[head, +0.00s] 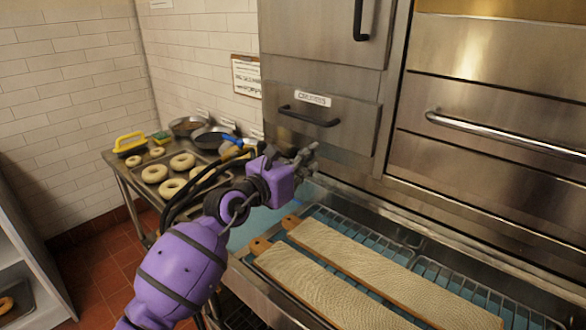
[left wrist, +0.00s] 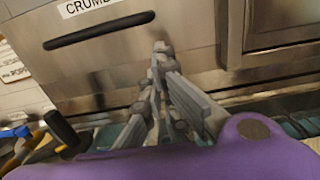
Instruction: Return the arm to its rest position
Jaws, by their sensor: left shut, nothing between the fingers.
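My left arm is purple and reaches in from the lower left of the head view. Its gripper (head: 306,156) is shut and empty, held in front of the steel oven's lower drawer front. In the left wrist view the grey gripper fingers (left wrist: 160,75) are together with nothing between them, pointing at the steel front below the dark handle. My right gripper is not in view.
A crumbs drawer (head: 335,118) with a dark handle is close ahead. Two long boards (head: 365,265) lie on the wire racks at lower right. A steel table at left holds a tray of bagels (head: 170,187), bowls (head: 186,126) and a yellow-handled tool (head: 130,142).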

